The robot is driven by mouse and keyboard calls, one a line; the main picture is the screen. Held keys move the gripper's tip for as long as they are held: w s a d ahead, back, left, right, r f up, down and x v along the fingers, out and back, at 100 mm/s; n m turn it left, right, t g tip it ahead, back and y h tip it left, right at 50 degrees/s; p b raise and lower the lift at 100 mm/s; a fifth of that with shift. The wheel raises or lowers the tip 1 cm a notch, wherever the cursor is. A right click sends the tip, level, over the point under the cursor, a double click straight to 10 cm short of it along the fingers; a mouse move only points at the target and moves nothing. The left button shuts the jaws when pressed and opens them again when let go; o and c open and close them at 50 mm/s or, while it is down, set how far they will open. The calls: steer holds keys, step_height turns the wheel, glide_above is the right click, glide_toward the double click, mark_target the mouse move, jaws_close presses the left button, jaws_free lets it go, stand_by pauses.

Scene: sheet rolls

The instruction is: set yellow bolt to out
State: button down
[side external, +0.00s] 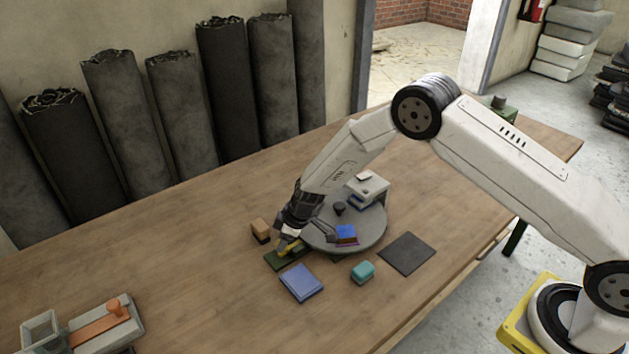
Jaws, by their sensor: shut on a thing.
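The yellow bolt (291,247) sits on a dark green base (279,261) on the wooden table, at the left edge of a round grey disc. My gripper (288,240) reaches down over it and is shut on the yellow bolt. The fingers and arm hide part of the bolt, so how far it is slid along its base cannot be told.
The round grey disc (372,232) carries a blue and red block (346,235) and a grey box (368,187). Around it lie an orange-brown block (260,230), a blue pad (301,283), a teal block (363,271) and a dark mat (407,254). An orange-handled slider (100,323) stands front left.

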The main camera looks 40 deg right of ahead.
steer(key=shift+a, duration=1.65)
steer(key=shift+c, duration=1.5)
jaws_free()
steer(key=shift+r, duration=0.15)
steer(key=v, duration=0.7)
steer(key=shift+r, duration=0.25)
steer(key=shift+s+d, duration=0.15)
